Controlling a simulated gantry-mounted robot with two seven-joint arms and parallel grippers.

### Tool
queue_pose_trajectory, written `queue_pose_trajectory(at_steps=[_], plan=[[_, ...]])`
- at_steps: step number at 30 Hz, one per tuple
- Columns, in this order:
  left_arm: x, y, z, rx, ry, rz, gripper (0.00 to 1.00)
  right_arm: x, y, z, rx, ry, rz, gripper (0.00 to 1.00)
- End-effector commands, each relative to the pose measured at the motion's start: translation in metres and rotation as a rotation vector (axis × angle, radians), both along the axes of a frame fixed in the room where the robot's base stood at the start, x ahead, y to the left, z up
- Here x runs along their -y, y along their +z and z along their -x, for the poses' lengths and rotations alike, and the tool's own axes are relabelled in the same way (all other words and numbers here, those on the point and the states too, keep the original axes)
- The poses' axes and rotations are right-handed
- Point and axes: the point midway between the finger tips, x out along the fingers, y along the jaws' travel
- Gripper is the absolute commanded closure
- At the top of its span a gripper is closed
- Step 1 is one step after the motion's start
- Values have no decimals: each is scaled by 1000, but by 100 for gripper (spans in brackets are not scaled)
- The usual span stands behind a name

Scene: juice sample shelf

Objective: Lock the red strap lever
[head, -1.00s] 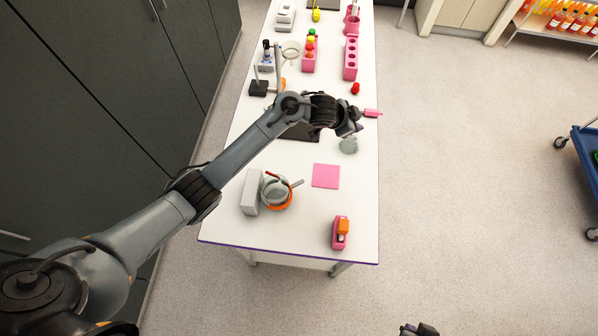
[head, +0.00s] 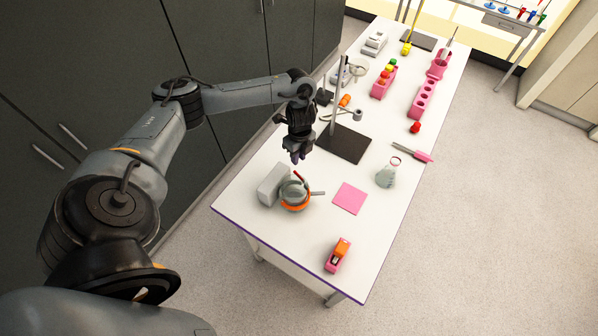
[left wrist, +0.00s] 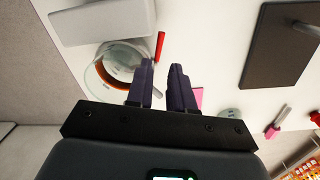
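The red strap lever (head: 300,176) is a short red bar standing out at the upper side of a round grey pot or beaker (head: 287,190) with an orange band (head: 296,208) around its lower part. My left gripper (head: 298,158) points down above and just behind the lever in the head view. In the left wrist view the lever (left wrist: 160,46) lies just beyond the dark fingertips (left wrist: 161,66), apart from them. The fingers are parted with nothing between them. The beaker (left wrist: 118,62) is partly hidden by the left finger. My right gripper is out of view.
A grey box-shaped device (head: 271,185) stands close left of the beaker. A pink square (head: 349,198), a flask (head: 386,176) and a pink-orange dispenser (head: 338,256) are to the right and front. A stand with a dark base (head: 344,145) is behind.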

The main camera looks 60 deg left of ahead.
Motion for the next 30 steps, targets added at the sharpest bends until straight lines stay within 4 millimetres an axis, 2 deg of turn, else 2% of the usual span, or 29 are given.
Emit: queue_pose_trajectory(at_steps=[1, 6, 15, 21, 30], plan=[[1, -13, 2, -4, 2, 3, 78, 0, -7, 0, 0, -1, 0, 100], [2, -41, 3, -4, 3, 3, 78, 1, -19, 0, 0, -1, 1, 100], [1, -75, 4, -1, 2, 1, 78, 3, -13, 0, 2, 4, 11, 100], [1, -86, 4, 1, 1, 1, 78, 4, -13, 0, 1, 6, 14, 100], [1, -87, 4, 1, 0, 0, 80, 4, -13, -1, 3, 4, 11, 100]])
